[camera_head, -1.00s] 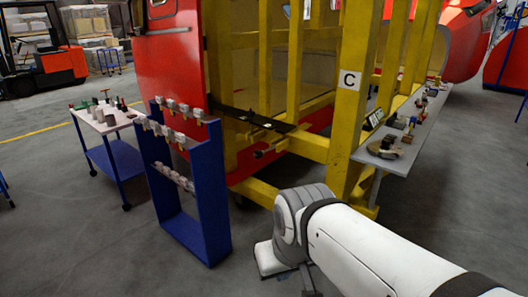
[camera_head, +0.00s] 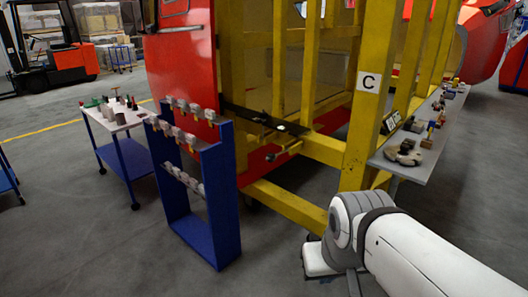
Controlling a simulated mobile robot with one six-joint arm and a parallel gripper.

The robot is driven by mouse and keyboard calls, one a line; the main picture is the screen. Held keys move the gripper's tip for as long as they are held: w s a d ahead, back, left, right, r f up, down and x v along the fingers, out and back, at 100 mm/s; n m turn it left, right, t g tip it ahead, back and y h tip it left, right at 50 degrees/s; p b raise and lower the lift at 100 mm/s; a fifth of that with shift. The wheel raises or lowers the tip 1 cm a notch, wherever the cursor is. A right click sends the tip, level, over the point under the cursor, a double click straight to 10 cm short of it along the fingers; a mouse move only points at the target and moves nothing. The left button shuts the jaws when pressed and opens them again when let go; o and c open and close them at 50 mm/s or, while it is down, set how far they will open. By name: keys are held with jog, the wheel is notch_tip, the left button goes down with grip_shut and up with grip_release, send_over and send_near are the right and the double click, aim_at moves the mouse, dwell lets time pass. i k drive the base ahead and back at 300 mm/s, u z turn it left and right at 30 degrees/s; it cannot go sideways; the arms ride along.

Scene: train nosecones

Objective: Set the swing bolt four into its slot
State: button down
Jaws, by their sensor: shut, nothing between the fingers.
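A small bolt-like part (camera_head: 286,151) with a light end sticks out from the yellow frame (camera_head: 300,205) beside the red nosecone (camera_head: 185,65). I cannot tell whether it is swing bolt four, and its slot is too small to make out. A dark plate (camera_head: 262,119) lies along the frame just above it. Several grey clamp-like parts (camera_head: 187,137) sit in rows on a blue rack (camera_head: 222,195) to the left. My arm comes in from the lower right, its bend below the frame; my gripper does not show.
A grey shelf (camera_head: 418,165) with several parts juts out at the right, by the post marked C (camera_head: 369,85). A blue trolley (camera_head: 128,160) with loose parts stands at the left. Grey floor (camera_head: 75,240) is free in front. A red forklift (camera_head: 60,65) stands far back.

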aim_at(287, 147)
jog(key=i, duration=0.85)
jog(key=z, duration=0.05)
